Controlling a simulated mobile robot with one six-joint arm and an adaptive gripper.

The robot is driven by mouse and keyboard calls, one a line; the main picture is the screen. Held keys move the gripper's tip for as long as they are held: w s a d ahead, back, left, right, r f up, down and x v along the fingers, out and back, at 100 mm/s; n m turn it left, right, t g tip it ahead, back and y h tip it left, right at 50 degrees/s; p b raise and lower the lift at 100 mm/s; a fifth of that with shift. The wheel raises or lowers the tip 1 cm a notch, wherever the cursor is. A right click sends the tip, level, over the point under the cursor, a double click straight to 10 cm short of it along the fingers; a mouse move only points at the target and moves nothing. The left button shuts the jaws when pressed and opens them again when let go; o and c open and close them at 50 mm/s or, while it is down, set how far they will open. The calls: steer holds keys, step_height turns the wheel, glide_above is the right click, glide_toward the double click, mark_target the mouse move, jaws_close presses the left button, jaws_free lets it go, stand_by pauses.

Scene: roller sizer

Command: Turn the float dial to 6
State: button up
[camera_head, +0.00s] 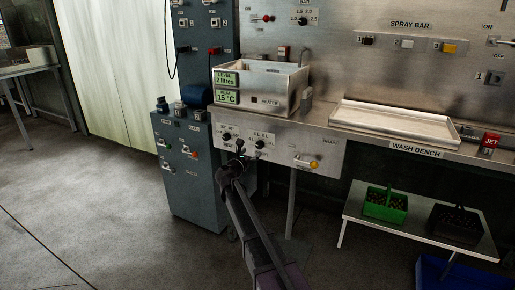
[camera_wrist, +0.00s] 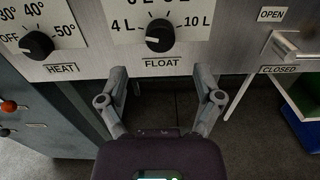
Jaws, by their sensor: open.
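The float dial (camera_wrist: 159,38) is a black round knob above the label FLOAT on the steel panel. Marks 4 L and 10 L show to its left and right; the marks above are cut off at the picture's top. In the head view the float dial (camera_head: 260,144) is small, right of the heat dial. My gripper (camera_wrist: 162,84) is open and empty, its two fingers apart below the knob, not around it. In the head view my gripper (camera_head: 241,153) is in front of the panel, just below the dials.
The heat dial (camera_wrist: 36,45) is left of the float dial. A lever (camera_wrist: 290,45) between OPEN and CLOSED is to the right. A steel tank (camera_head: 285,87) with level and heat displays stands above the panel. A grey cabinet (camera_head: 190,190) stands left; a low table (camera_head: 420,228) with crates is right.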

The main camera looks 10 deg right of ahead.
mark_target(258, 146)
steer(key=shift+x, duration=3.05)
steer(key=c, duration=1.2)
